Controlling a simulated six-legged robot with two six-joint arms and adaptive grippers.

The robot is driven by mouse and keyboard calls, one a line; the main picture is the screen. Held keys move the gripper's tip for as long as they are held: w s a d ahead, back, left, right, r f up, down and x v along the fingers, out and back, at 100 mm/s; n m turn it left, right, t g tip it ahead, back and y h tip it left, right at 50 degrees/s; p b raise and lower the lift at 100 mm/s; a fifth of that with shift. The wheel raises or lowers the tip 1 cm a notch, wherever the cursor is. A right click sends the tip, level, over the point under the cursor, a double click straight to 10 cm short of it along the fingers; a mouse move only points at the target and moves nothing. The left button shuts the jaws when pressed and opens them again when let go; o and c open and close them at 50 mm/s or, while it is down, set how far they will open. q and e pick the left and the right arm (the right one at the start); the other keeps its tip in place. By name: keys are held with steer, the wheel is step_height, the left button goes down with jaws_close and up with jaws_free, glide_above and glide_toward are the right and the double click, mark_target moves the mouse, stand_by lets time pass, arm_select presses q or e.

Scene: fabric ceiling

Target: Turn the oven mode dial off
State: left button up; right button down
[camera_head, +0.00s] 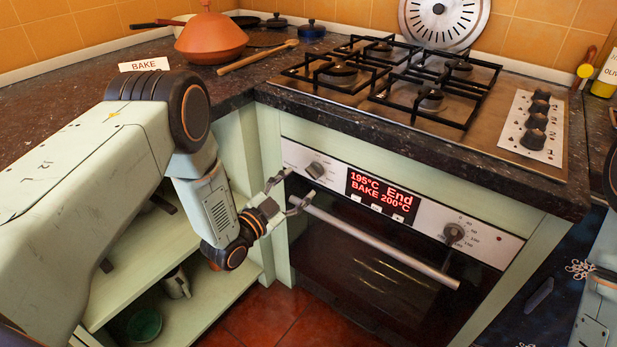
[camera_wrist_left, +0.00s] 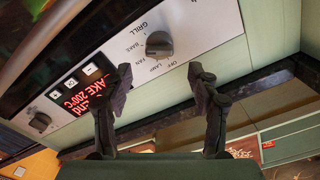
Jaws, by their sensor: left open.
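The oven mode dial (camera_head: 316,170) is a dark grey knob on the pale control panel, left of the red display. It also shows in the left wrist view (camera_wrist_left: 159,45), ringed by the words OFF, LAMP, FAN, BAKE and GRILL. Its pointer seems to face BAKE, but the mark is small. The display (camera_head: 380,194) reads 195°C, End, BAKE 200°C. My left gripper (camera_head: 295,188) is open and empty in front of the panel, just left of and below the dial. In the wrist view its fingers (camera_wrist_left: 160,78) stand apart, with the dial beyond them; no contact shows.
The oven handle (camera_head: 380,240) runs below the panel. A second knob (camera_head: 454,233) sits right of the display. The gas hob (camera_head: 420,75) and the dark counter (camera_head: 400,128) are above. An open shelf (camera_head: 180,310) is at lower left. A BAKE card (camera_head: 144,64) stands on the counter.

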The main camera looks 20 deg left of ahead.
mark_target(311, 174)
arm_select(q)
steer(key=shift+b+x, duration=0.65)
steer(key=shift+x, duration=2.05)
steer(key=shift+c, duration=0.4)
steer(key=shift+f, duration=0.1)
steer(key=c, duration=1.1)
